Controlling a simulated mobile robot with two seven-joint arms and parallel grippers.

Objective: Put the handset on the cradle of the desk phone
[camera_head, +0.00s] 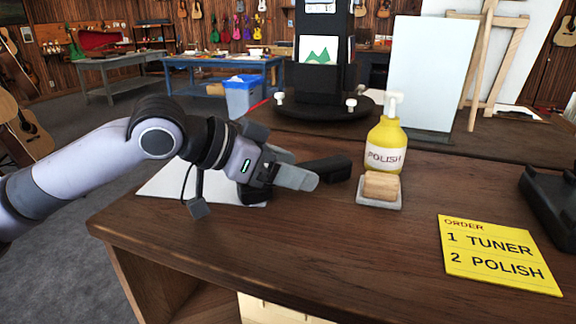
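A black handset (328,168) is at the left part of the wooden desk, its right end showing just past my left gripper's fingers. My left gripper (290,172) reaches in from the left, low over the desk and in front of the handset, hiding its middle. A dark part also shows below the gripper; I cannot tell whether it belongs to the handset. Whether the fingers are closed on the handset cannot be told. A black device (550,202), apparently the desk phone with its cradle, stands at the right edge, partly cut off. My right gripper is out of view.
A yellow polish bottle (384,146) and a sponge-like block on a small tray (379,203) stand mid-desk. A yellow order card (498,254) lies at front right. A white sheet (160,182) lies under my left arm. A black round-based stand (318,111) is behind.

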